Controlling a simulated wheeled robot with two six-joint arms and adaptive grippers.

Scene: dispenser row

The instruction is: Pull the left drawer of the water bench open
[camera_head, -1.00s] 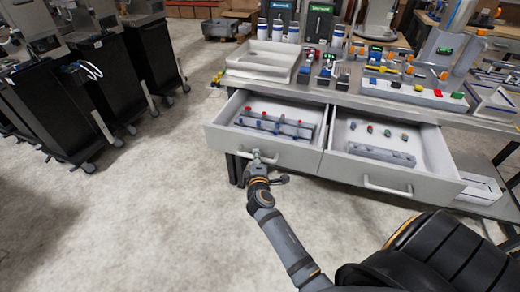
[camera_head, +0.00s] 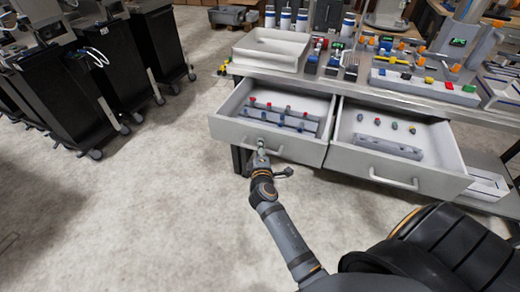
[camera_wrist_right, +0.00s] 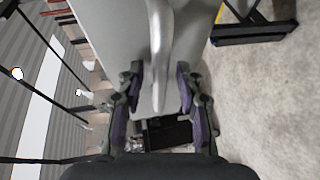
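The water bench's left drawer (camera_head: 225,129) is pulled out, and a rack with red and blue-capped pieces lies inside it. Its grey bar handle (camera_head: 244,140) is on the front panel. My right gripper (camera_head: 262,152) is at this handle. In the right wrist view the handle (camera_wrist_right: 160,45) runs between the two fingers of the right gripper (camera_wrist_right: 159,80). The fingers stand apart, with gaps visible on both sides of the bar. Contact deeper in the grip cannot be told. My left gripper is not in view.
The right drawer (camera_head: 345,160) is also out, beside the left one, with its own handle (camera_head: 392,180). A pale tray (camera_head: 268,52) and several coloured fittings stand on the bench top. Dark carts (camera_head: 70,95) stand at the left. The floor (camera_head: 150,200) between is clear.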

